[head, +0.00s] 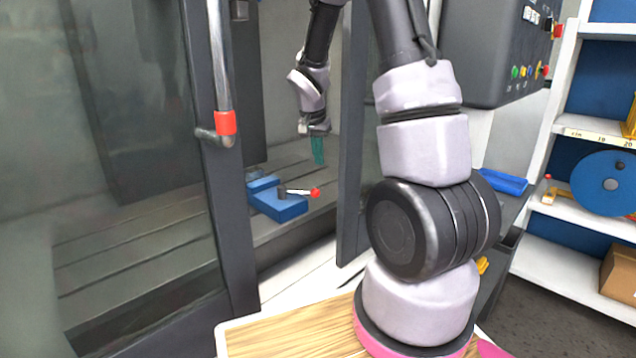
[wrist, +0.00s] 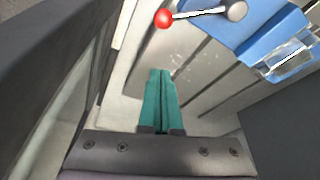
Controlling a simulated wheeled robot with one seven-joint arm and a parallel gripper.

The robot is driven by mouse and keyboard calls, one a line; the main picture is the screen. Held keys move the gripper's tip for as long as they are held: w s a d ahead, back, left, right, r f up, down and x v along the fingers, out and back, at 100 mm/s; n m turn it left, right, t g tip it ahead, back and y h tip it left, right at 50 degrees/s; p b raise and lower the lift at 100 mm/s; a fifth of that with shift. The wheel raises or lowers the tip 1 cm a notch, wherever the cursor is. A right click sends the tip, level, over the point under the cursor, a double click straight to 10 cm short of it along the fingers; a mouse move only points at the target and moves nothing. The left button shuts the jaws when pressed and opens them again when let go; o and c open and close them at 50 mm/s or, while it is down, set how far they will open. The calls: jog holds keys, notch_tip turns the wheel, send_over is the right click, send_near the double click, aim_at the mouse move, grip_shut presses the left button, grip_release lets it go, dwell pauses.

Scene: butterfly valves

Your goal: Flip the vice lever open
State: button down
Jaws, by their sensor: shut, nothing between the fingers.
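The blue vice (head: 278,204) sits on the slotted bed inside the machine, seen in the head view through the open doorway. Its lever (head: 300,191) is a short rod with a red knob (head: 316,193) pointing right. In the wrist view the vice (wrist: 262,38) is at the upper right, and the lever (wrist: 200,13) runs left from its grey pivot to the red knob (wrist: 163,18). My gripper (head: 318,162) hangs above and behind the vice with green fingers pointing down. In the wrist view the fingers (wrist: 160,75) are together and empty, apart from the knob.
The machine door (head: 208,150) with a grey handle and red band stands left of the opening. A dark door edge (head: 356,140) stands right of it. A control panel (head: 500,50) and shelves (head: 575,225) are farther right. The slotted bed around the vice is clear.

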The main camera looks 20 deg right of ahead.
aim_at(299, 192)
jog(key=x, duration=0.9)
jog(key=shift+f, duration=0.4)
jog(key=shift+s+a+f, duration=0.1)
jog(key=shift+a+f, duration=0.05)
jog(key=shift+a, duration=0.1)
jog(key=shift+s+a+r, duration=0.2)
jog(key=shift+s+a, duration=0.35)
jog(key=shift+s, duration=0.05)
jog(key=shift+s+a+r, duration=0.2)
jog(key=shift+s+a, duration=0.3)
jog(key=shift+s, duration=0.1)
jog(key=shift+s, duration=0.1)
